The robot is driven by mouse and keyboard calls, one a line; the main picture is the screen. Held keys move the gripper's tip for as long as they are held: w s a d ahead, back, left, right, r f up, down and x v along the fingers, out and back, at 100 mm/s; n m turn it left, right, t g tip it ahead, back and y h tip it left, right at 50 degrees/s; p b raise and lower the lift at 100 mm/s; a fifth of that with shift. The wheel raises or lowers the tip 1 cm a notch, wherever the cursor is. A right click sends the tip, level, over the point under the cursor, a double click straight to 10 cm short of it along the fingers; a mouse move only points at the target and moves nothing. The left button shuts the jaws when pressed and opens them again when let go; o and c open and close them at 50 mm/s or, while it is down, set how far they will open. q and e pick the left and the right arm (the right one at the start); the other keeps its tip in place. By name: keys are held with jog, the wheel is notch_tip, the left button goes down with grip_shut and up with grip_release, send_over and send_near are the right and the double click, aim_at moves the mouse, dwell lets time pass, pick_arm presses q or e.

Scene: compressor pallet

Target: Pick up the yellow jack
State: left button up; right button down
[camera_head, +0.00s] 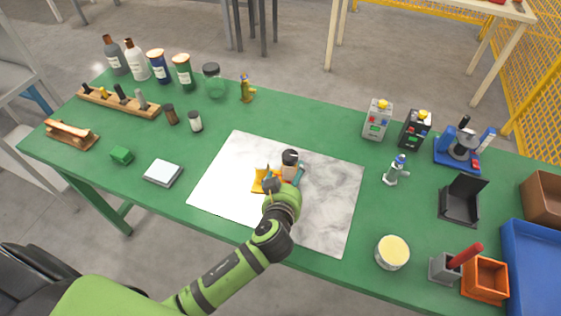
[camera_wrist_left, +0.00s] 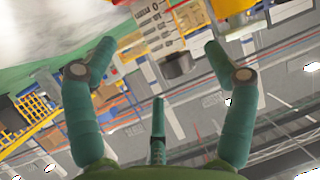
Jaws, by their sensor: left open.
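A small yellow object (camera_head: 258,185), which looks like the yellow jack, is on the marbled white board (camera_head: 225,180) in the middle of the green table. My left gripper (camera_head: 284,180) is right at it and partly covers it, so its full shape is hidden. A small item with a black top and a white and orange body (camera_head: 290,160) stands just behind the gripper. In the left wrist view the teal fingers (camera_wrist_left: 160,50) are spread apart. Yellow parts (camera_wrist_left: 190,17) and a dark cylinder (camera_wrist_left: 178,65) show beyond them; whether these belong to the jack I cannot tell.
A yellow figure (camera_head: 247,90) stands near the back edge, right of several bottles and jars. A white figure (camera_head: 396,170) and a cream-topped round tin (camera_head: 392,252) are right of the board. A blue tray (camera_head: 535,265) fills the right end. The board's right side is clear.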

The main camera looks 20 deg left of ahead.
aim_at(292, 170)
pick_arm(q)
jog(key=shift+w, duration=0.2)
jog(key=shift+w+p, duration=0.15)
jog(key=shift+p, duration=0.2)
jog(key=shift+p+x, duration=0.4)
jog(key=shift+x, duration=0.7)
jog(key=shift+w+a+f, duration=0.15)
jog(key=shift+w+f, duration=0.55)
jog(key=shift+w, duration=0.2)
jog(key=shift+w+f, duration=0.15)
jog(key=shift+w, duration=0.1)
grip_shut()
pick_arm(e)
jog(key=s, duration=0.1)
jog(key=s+r, duration=0.1)
jog(key=s, duration=0.1)
jog(key=shift+s+d+r, duration=0.3)
jog(key=shift+r, duration=0.1)
